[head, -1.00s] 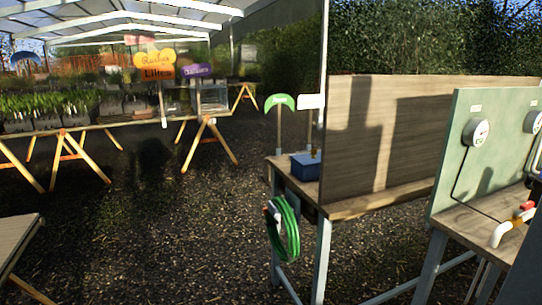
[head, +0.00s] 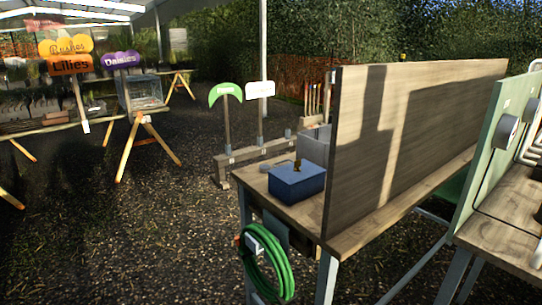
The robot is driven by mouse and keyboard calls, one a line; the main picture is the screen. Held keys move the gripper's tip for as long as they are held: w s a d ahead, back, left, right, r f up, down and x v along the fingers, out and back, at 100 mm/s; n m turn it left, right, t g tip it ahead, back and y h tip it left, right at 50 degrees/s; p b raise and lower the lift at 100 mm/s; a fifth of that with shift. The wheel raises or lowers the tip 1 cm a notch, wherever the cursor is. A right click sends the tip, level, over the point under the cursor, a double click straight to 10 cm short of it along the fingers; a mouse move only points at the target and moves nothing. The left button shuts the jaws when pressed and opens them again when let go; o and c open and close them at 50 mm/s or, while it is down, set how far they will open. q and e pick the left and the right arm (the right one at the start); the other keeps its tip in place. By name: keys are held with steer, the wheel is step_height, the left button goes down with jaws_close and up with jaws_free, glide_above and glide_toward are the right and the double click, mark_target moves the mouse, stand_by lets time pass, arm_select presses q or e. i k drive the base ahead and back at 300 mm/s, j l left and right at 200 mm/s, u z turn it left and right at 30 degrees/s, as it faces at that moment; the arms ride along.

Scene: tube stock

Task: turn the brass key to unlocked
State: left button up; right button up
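A blue box (head: 296,182) sits on the near left end of a wooden bench (head: 360,235), in front of a tall wooden board. A small brass-coloured piece (head: 297,165) stands up on the box's top; it may be the brass key, but it is too small to tell its shape or how it is turned. A small grey item lies on the bench just behind the box. Neither of my grippers shows in the head view.
A coiled green hose (head: 266,265) hangs at the bench's near left end. The wooden board (head: 415,135) stands along the bench. A green panel (head: 490,165) with gauges stands at right. Trestle tables with signs are at left. The gravel floor (head: 150,230) is open at left and centre.

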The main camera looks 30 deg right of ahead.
mark_target(297, 164)
steer(key=i, duration=2.4)
steer(key=i+u, duration=0.2)
steer(key=i, duration=0.25)
steer(key=i+l+u, duration=0.25)
steer(key=i, duration=0.15)
steer(key=j+u, duration=0.1)
steer(key=u, duration=6.35)
